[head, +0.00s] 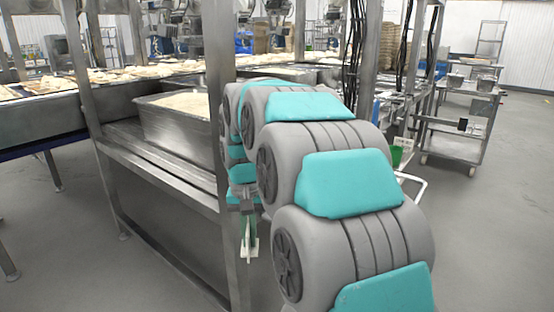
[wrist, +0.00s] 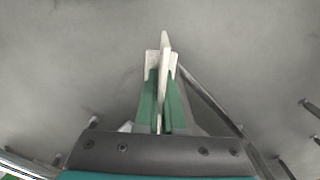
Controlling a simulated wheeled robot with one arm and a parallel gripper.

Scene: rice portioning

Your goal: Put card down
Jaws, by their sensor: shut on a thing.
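My gripper (head: 249,240) hangs over open floor, just right of the metal stand's front post, with its fingers pointing down. In the wrist view my gripper (wrist: 160,70) has green fingers with pale tips, close together. Between them a thin white card (wrist: 164,42) shows nearly edge-on and sticks out past the tips. My gripper is shut on it. In the head view the card cannot be told apart from the pale fingertips.
A metal tub (head: 183,128) of rice stands on the metal stand (head: 165,160) at the left. Behind it are trays of pale food (head: 62,82). A wheeled metal cart (head: 455,140) stands at the right. The grey floor (head: 490,230) at the front right is clear.

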